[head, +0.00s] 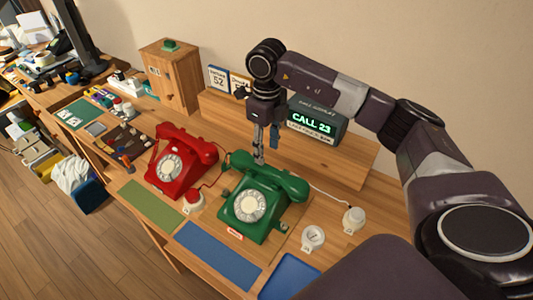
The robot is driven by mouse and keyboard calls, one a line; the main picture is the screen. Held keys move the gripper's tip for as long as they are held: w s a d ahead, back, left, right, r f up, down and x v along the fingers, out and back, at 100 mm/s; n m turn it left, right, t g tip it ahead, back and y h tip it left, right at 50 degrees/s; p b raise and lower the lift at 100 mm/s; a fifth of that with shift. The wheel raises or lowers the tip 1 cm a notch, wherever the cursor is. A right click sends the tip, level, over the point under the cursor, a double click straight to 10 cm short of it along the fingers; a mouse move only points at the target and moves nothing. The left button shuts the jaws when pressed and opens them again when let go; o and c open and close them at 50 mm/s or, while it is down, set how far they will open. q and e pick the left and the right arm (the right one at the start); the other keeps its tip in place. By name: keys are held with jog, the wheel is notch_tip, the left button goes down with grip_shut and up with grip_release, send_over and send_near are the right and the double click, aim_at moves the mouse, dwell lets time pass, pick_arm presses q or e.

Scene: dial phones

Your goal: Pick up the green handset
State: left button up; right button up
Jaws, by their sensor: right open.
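The green phone (248,205) stands on the wooden desk in the head view, its body showing a white round dial. The green handset (268,178) lies across the top of that phone, in its cradle. My right gripper (259,157) comes down from above and behind the handset, near its left half. The gripper is open, and its fingertips are partly lost against the handset's far edge; I cannot tell whether they touch it. My left gripper is not in view.
A red phone (178,168) stands just left of the green one. A display (315,121) reading "CALL 23" sits on the raised shelf behind. A white knob (353,219) and white ring (313,238) are at right. Green and blue mats (218,254) lie in front.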

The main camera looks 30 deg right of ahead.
aim_at(268, 168)
jog(key=f, duration=0.1)
jog(key=s+f+p, duration=0.1)
jog(key=f, duration=0.1)
jog(key=shift+s+a+p, duration=0.2)
jog(key=shift+a+p, duration=0.05)
jog(key=shift+p, duration=0.1)
notch_tip(268, 168, down, 3)
jog(key=shift+s+r+p, duration=0.1)
jog(key=shift+r+p, duration=0.1)
jog(key=shift+p, duration=0.45)
jog(key=shift+a+f, duration=0.1)
jog(key=shift+f, duration=0.8)
jog(key=shift+c, duration=0.2)
jog(key=c, duration=0.5)
jog(key=shift+c, duration=1.3)
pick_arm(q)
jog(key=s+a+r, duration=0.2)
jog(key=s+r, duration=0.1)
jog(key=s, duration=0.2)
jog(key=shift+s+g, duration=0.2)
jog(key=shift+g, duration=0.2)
pick_arm(e)
grip_shut()
